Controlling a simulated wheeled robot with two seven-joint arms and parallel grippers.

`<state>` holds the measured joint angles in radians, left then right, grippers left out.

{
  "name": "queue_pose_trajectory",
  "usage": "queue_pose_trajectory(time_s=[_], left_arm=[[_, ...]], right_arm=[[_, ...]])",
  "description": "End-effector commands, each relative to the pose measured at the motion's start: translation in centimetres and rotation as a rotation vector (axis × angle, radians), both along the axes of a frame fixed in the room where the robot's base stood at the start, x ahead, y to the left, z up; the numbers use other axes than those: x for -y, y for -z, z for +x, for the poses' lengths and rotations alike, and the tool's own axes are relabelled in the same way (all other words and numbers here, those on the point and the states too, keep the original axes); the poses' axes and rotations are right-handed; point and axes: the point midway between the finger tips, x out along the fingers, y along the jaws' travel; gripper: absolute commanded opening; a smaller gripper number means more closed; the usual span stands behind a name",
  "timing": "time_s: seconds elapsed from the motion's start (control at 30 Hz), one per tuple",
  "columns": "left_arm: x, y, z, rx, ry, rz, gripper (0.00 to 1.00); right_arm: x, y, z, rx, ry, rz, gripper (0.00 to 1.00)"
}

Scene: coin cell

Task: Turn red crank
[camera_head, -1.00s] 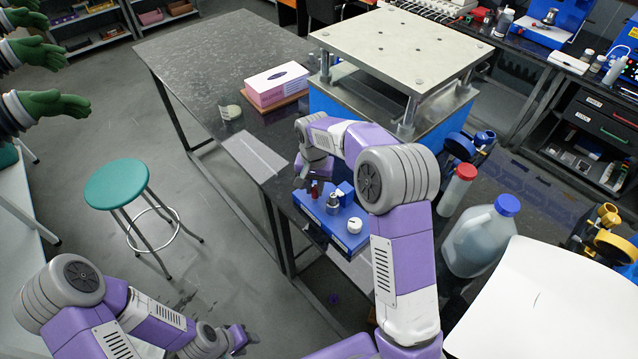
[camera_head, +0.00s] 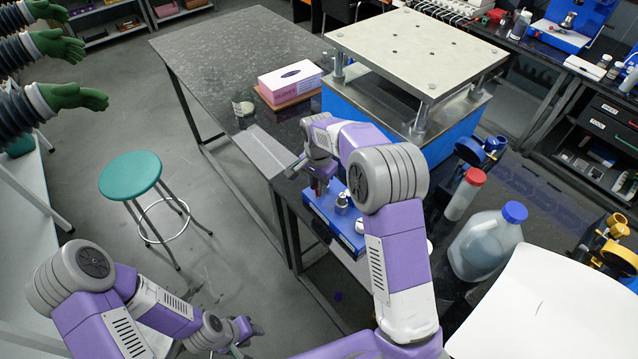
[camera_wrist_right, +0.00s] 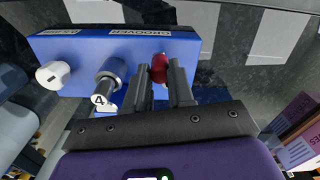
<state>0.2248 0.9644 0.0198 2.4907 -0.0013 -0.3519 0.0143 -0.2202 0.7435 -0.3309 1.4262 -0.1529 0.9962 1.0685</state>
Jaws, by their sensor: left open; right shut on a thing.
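The red crank (camera_wrist_right: 159,68) is a red knob at the blue device (camera_wrist_right: 190,48) in the right wrist view. My right gripper (camera_wrist_right: 162,78) is shut on it, with a dark finger on each side. In the head view the blue device (camera_head: 325,208) sits at the table's near edge, and my right gripper (camera_head: 322,180) is over its left part. My left gripper (camera_head: 250,332) is open and empty, low at the bottom left, away from the table.
A metal knob (camera_wrist_right: 107,88) and a white knob (camera_wrist_right: 54,74) sit beside the crank on the device. A large press (camera_head: 410,50) stands behind. A jug (camera_head: 485,245) and a red-capped bottle (camera_head: 463,196) stand to the right. A green stool (camera_head: 130,175) stands on the floor.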

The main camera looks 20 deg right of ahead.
Motion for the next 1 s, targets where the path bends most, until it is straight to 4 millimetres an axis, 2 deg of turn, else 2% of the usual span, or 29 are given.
queue_pose_trajectory(time_s=[0.23, 0.27, 0.4, 0.73, 0.87, 1.0], left_arm=[[0.0, 0.0, 0.0, 0.0, 0.0, 0.0, 0.43], [0.0, 0.0, 0.0, 0.0, 0.0, 0.0, 0.43], [0.0, 0.0, 0.0, 0.0, 0.0, 0.0, 0.43], [0.0, 0.0, 0.0, 0.0, 0.0, 0.0, 0.43], [0.0, -0.2, 0.0, 0.0, 0.0, 0.0, 0.43], [0.0, -0.4, 0.0, 0.0, 0.0, 0.0, 0.43]], right_arm=[[0.0, -0.1, 0.1, 0.004, -0.002, 0.0, 0.0], [0.0, -0.1, 0.1, 0.004, -0.002, 0.0, 0.27], [0.0, -0.1, 0.1, 0.004, -0.003, 0.0, 0.48], [0.0, -0.4, 0.1, 0.004, -0.002, 0.0, 0.48], [0.0, -2.1, 0.1, 0.006, -0.003, 0.0, 0.48], [0.0, -4.6, 0.1, 0.007, -0.002, 0.001, 0.48]])
